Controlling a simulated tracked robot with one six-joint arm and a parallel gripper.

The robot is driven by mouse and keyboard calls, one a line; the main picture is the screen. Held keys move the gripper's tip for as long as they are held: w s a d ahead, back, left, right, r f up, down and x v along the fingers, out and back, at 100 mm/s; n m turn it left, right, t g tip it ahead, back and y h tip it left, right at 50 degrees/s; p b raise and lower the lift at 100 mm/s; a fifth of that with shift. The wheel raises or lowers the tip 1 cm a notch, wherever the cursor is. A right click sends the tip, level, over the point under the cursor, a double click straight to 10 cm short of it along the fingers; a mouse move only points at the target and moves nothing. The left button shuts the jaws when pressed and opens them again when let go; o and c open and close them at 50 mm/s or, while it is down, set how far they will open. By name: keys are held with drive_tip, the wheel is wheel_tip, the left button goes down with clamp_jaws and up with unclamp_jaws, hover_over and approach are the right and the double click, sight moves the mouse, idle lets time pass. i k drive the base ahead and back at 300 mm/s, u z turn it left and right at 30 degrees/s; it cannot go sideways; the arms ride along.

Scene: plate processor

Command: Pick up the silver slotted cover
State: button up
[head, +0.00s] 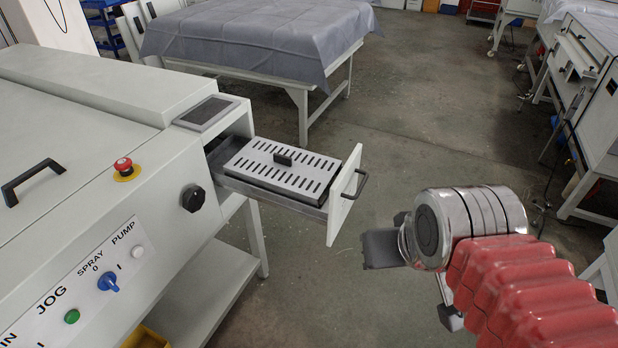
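The silver slotted cover (262,168) lies in the pulled-out drawer (322,211) of the plate processor. It is a flat plate with rows of dark slots and a small black handle (283,157) standing up near its middle. My gripper (382,248) is to the right of the drawer, apart from it and from the cover. Only part of a dark finger shows. The rest is hidden behind my wrist, so I cannot see its opening.
The drawer's white front panel with a dark handle (361,184) stands between my gripper and the cover. The processor body (170,190) bounds the drawer on the left. A cloth-covered table (250,35) stands behind. White machines (585,90) stand at right. Open floor (430,110) lies between.

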sight(300, 175)
drive_tip(key=z, duration=1.4)
drive_tip(key=i, duration=1.5)
drive_tip(key=u, duration=0.4)
